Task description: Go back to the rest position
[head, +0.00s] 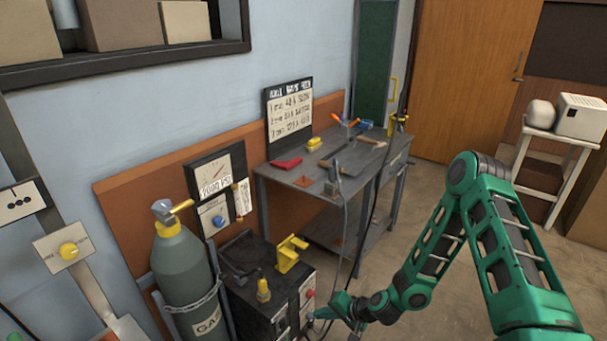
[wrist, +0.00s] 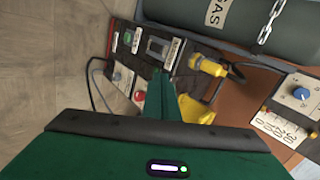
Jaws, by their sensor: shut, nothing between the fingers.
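My green arm reaches in from the right of the head view and bends down toward the floor. My gripper (head: 322,312) is low at the bottom middle, close to the front of a black welding machine (head: 262,305). In the wrist view my gripper (wrist: 158,92) shows as a narrow green pair of fingers, shut and empty, in front of the machine's panel (wrist: 135,65). I cannot tell whether the fingertips touch the panel. The panel has knobs, a red button and a green button.
A gas cylinder (head: 182,270) stands left of the machine. A yellow clamp-like piece (head: 290,252) sits on top of the machine. Behind is a grey workbench (head: 325,185) with tools, with a cable hanging from it. A white stand (head: 556,150) is at the far right. Open floor (head: 420,190) lies between.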

